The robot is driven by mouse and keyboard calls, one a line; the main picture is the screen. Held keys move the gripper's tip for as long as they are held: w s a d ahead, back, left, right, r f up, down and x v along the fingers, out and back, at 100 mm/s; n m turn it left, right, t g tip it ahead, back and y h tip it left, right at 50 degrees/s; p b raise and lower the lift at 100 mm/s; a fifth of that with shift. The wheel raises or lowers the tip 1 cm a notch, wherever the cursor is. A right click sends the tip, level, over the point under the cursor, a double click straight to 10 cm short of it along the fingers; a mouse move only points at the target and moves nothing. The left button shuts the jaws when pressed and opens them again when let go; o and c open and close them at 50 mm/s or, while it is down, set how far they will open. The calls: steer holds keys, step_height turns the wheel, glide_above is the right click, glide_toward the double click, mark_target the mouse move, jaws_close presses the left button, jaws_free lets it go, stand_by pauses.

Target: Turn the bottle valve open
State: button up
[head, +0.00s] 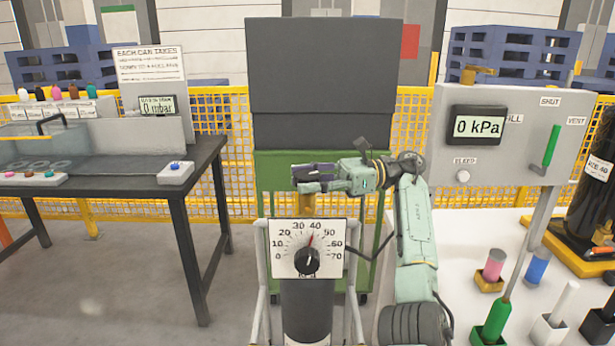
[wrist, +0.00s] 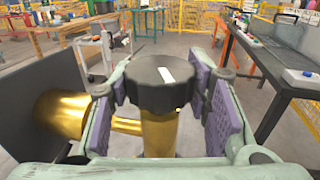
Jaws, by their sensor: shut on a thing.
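The bottle valve shows in the wrist view as a black round knob (wrist: 160,84) with a white mark on top, above an upright brass stem (wrist: 159,132). My gripper (wrist: 165,92) has its purple-padded fingers on either side of the knob, shut on it. In the head view my gripper (head: 312,178) sits above a dark bottle (head: 306,312) on a light-framed cart, with a bit of brass (head: 307,205) below the fingers.
At the right a grey panel (head: 577,115) carries a "0 kPa" display (head: 479,126) and a green lever (head: 551,146). A table (head: 110,178) with a "0 mbar" display (head: 158,106) stands at the left. A green cabinet (head: 272,172) is behind my gripper.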

mark_target(307, 175)
steer(key=shift+g, duration=0.3)
steer(key=o, duration=1.2)
step_height(307, 175, up, 10)
steer(key=shift+r, duration=0.1)
steer(key=shift+s+f, duration=0.1)
steer(key=shift+f, duration=0.1)
